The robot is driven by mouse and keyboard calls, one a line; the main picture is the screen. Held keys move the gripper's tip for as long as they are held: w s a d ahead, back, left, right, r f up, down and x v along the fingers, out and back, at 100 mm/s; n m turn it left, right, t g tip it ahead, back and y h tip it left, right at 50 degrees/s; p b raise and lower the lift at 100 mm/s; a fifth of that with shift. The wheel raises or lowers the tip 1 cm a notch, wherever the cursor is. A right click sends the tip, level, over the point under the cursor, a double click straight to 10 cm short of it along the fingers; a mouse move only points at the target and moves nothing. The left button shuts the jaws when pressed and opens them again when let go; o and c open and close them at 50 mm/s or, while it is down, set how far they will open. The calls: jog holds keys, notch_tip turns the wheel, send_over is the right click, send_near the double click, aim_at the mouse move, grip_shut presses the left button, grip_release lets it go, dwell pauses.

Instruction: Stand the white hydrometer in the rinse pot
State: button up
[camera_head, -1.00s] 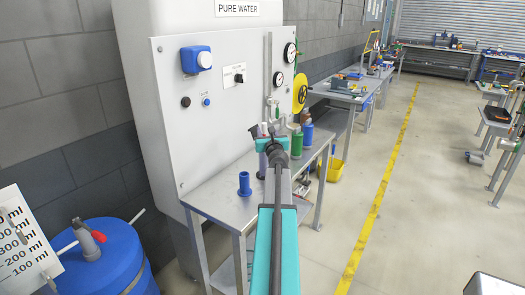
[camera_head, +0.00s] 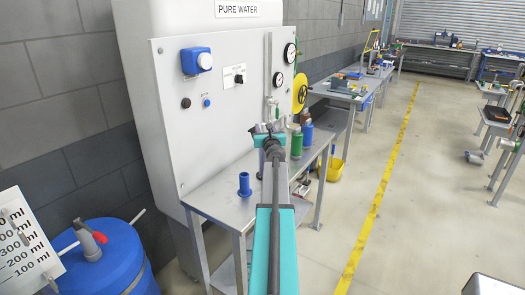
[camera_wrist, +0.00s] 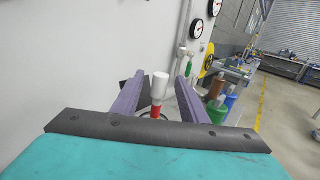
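In the wrist view a slim upright piece with a white top (camera_wrist: 160,86) and a red band below stands between the fingers of my gripper (camera_wrist: 164,92); it looks like the white hydrometer. The two purple fingers are apart, with a visible gap at the right. The lower part of the piece is hidden behind the gripper. In the head view my gripper (camera_head: 269,129) is over the steel bench, and the arm hides the hydrometer. A blue flanged pot (camera_head: 244,185) stands upright on the bench, left of my gripper; I cannot tell whether it is the rinse pot.
A green bottle (camera_head: 296,143), a blue bottle (camera_head: 307,134) and a brown one (camera_wrist: 215,84) stand right of my gripper. The white panel (camera_head: 215,130) with gauges rises behind the bench (camera_head: 215,203). A blue drum (camera_head: 108,264) stands at lower left.

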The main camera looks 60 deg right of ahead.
jog(key=shift+w+d, duration=0.5)
jog(key=shift+c, duration=0.2)
grip_shut()
